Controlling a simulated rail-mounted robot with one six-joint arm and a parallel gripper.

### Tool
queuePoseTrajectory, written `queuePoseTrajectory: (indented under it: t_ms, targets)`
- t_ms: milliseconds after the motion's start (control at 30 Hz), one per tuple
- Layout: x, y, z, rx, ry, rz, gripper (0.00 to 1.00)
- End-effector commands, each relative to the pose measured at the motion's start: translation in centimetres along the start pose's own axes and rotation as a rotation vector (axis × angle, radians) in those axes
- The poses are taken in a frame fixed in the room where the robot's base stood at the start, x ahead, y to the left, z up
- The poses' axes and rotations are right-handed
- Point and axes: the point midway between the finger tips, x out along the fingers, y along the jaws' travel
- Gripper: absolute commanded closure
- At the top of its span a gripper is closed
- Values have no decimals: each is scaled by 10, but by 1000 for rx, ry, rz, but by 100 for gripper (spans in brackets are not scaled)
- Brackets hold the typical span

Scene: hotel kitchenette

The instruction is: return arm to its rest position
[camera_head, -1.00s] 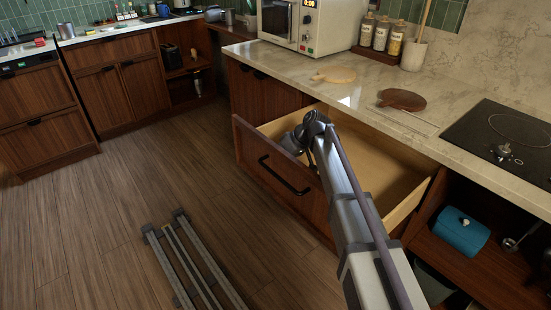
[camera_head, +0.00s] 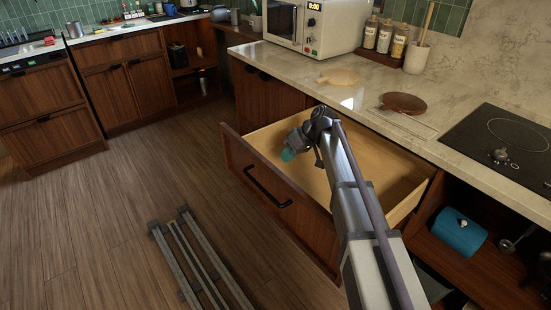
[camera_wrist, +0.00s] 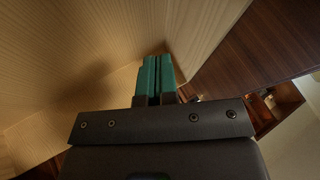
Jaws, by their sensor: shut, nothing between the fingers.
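My gripper (camera_head: 288,154) is at the end of my arm, over the open drawer near its front left part. Its teal fingers show in the wrist view (camera_wrist: 155,80), side by side and shut with nothing between them. The drawer (camera_head: 272,203) is pulled out under the counter, with a dark handle on its wooden front. Its pale inside looks empty where I can see it; my arm hides part of it. In the wrist view the drawer's pale inside (camera_wrist: 60,60) fills the left.
The counter (camera_head: 355,98) behind holds a microwave (camera_head: 318,25), jars (camera_head: 384,36), a dark round board (camera_head: 403,103) and a cooktop (camera_head: 505,140). A teal box (camera_head: 460,232) sits on an open shelf at the right. My rail is on the floor, which is otherwise clear at left.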

Motion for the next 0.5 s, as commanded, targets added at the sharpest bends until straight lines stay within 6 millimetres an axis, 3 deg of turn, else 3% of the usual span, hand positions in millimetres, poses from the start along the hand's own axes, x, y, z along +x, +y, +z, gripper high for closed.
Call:
queuePoseTrajectory:
  t_ms: [33, 200, 500]
  targets:
    - [-27, -7, -6, 2, 0, 0, 100]
    - [-58, -4, -4, 1, 0, 0, 100]
    - [-62, -1, 0, 0, -1, 0, 100]
